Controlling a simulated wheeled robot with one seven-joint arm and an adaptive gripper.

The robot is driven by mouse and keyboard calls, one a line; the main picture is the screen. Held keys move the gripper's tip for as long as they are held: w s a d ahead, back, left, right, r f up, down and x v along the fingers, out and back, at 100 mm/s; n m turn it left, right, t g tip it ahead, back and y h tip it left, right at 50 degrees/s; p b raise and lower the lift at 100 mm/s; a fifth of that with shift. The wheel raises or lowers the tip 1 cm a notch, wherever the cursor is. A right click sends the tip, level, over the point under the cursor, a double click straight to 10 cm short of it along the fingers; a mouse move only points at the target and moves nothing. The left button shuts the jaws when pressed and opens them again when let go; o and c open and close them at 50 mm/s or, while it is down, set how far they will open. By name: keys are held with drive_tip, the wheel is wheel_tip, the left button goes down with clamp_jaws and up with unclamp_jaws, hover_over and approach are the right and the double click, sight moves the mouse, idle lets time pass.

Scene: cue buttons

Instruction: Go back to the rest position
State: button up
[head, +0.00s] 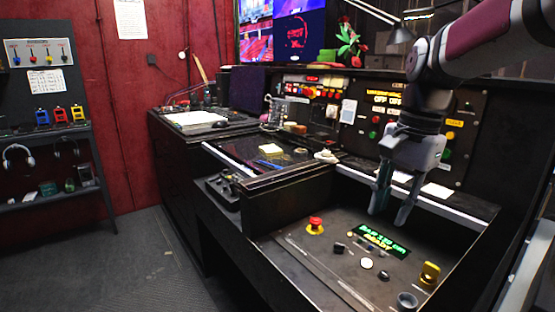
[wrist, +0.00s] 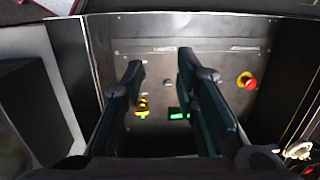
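My gripper (head: 388,213) hangs from my arm above the recessed control panel (head: 325,262), near the green-lit display (head: 383,240). Its fingers point down and stand apart with nothing between them. In the wrist view my gripper (wrist: 160,70) also shows two separated fingers over the panel. A red button on a yellow base (head: 315,225) sits at the panel's left, and a yellow switch (head: 429,272) at its right. Pale and dark buttons lie between them, including a lit white one (head: 367,263). The fingertips appear above the panel; I cannot tell the exact gap.
Dark walls (head: 290,200) border the panel. An upright board (head: 400,125) of lit buttons stands behind my gripper. A desk (head: 200,122) with papers is farther left. A shelf (head: 50,135) with headphones stands by the red wall. The floor (head: 160,260) at left is clear.

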drive_tip(key=s+f+n+h, duration=0.15)
drive_tip(key=s+n, duration=0.25)
drive_tip(key=s, duration=0.6)
drive_tip(key=s+f+n, duration=0.3)
drive_tip(key=s, duration=0.6)
drive_tip(key=s+f+n, duration=0.2)
drive_tip(key=s+n, duration=0.2)
drive_tip(key=s, duration=0.6)
wheel_tip(320, 180, up, 19)
drive_tip(key=t+p, duration=0.3)
drive_tip(key=p, duration=1.4)
drive_tip(key=shift+w+a+t, duration=0.4)
drive_tip(key=shift+d, duration=0.1)
